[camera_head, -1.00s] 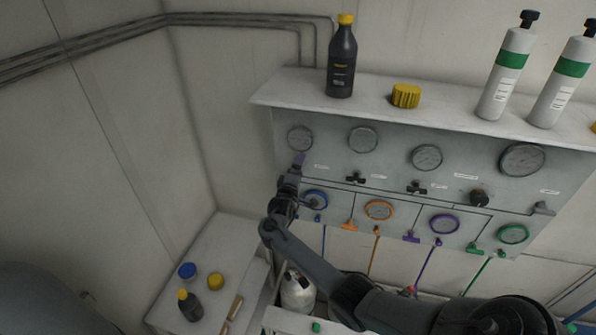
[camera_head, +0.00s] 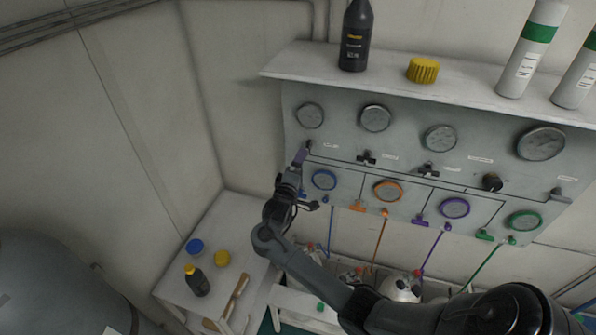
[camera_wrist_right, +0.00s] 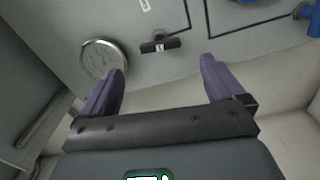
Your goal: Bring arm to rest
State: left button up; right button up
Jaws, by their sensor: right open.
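My right arm reaches in from the lower right in the head view. My right gripper (camera_head: 303,156) is in front of the left end of the grey gauge panel (camera_head: 407,150), near a black valve handle (camera_head: 309,146). In the right wrist view its purple fingers (camera_wrist_right: 161,68) are spread wide with nothing between them. The black valve handle (camera_wrist_right: 160,45) lies beyond the fingertips, apparently clear of them, with a round gauge (camera_wrist_right: 103,60) to its left. My left gripper is not in view.
A shelf above the panel holds a dark bottle (camera_head: 356,35), a yellow cap (camera_head: 423,70) and white cylinders (camera_head: 530,50). A low white table (camera_head: 228,215) at left holds a blue cap (camera_head: 194,246), a yellow cap (camera_head: 222,258), a small dark bottle (camera_head: 197,282) and a wooden-handled tool (camera_head: 236,294).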

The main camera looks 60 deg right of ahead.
jog(key=shift+s+a, duration=0.15)
jog(key=shift+a, duration=0.25)
jog(key=s+a+f+n+y, duration=0.1)
jog(key=s+a+f+n, duration=0.15)
jog(key=s+f, duration=0.7)
jog(key=s+a+f+n+t+y, duration=0.35)
jog(key=a+f+y, duration=0.25)
jog(key=a+f, duration=0.35)
jog(key=s+a+r+m+g+y, duration=0.2)
jog(key=s+a+y, duration=0.3)
jog(key=a, duration=0.6)
jog(key=s+a+r+m+g+y, duration=0.3)
jog(key=s+a+y, duration=0.2)
jog(key=s+a, duration=0.3)
jog(key=a, duration=0.4)
jog(key=shift+s+r+m, duration=0.25)
jog(key=shift+s+m, duration=0.05)
